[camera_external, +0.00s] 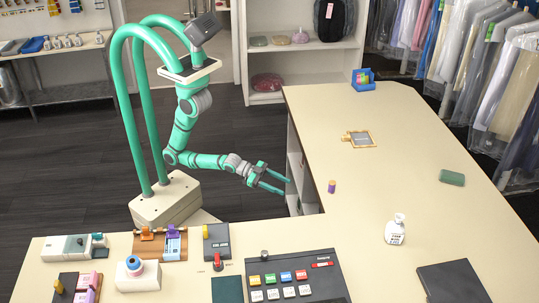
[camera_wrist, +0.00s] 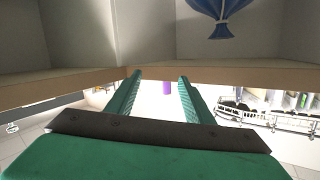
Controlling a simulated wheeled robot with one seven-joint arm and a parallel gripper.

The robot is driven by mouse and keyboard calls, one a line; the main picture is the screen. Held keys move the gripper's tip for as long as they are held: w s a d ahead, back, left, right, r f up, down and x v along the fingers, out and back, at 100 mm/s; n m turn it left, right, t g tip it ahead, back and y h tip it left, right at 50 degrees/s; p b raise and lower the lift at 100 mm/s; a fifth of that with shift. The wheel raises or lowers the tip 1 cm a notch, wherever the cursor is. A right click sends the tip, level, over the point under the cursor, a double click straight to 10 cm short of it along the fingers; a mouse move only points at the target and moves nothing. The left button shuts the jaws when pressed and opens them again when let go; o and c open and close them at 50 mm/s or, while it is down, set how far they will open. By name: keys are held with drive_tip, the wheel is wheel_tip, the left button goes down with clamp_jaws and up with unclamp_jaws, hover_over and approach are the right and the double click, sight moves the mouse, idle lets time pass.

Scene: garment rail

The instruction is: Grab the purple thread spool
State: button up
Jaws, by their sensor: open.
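The purple thread spool (camera_external: 332,186) stands upright on the cream counter (camera_external: 400,130), a little in from its inner edge, with an orange-brown top end. My gripper (camera_external: 286,186) is open and empty, to the left of the spool with a clear gap, its fingers pointing right beside the counter's edge. In the wrist view the spool (camera_wrist: 166,87) shows as a small purple patch between and beyond the two green fingers (camera_wrist: 160,76). Whether the fingertips are above the counter's height is hard to tell.
On the counter are a small framed item (camera_external: 360,139), a blue bin (camera_external: 363,79), a green block (camera_external: 452,178), a white bottle (camera_external: 395,230) and a dark pad (camera_external: 453,282). A button console (camera_external: 290,280) fills the front. The counter around the spool is clear.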

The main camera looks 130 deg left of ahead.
drive_tip(key=w+a+r+n+y, duration=0.1)
drive_tip(key=w+a+r+n, duration=0.1)
drive_tip(key=w+a+r, duration=0.45)
drive_tip(key=n+g, duration=0.1)
drive_tip(key=g, duration=0.1)
approach(339, 194)
wheel_tip(339, 194, up, 3)
drive_tip(key=s, duration=0.2)
drive_tip(key=shift+w+a+r+h, duration=0.15)
drive_tip(key=shift+w+r+h, duration=0.25)
drive_tip(key=shift+w, duration=0.25)
drive_tip(key=x, duration=0.5)
drive_tip(key=shift+f+x, duration=0.15)
drive_tip(key=shift+x, duration=1.3)
drive_tip(key=shift+f+x, duration=0.15)
drive_tip(key=shift+x, duration=1.35)
drive_tip(key=shift+s, duration=0.15)
drive_tip(key=c, duration=1.1)
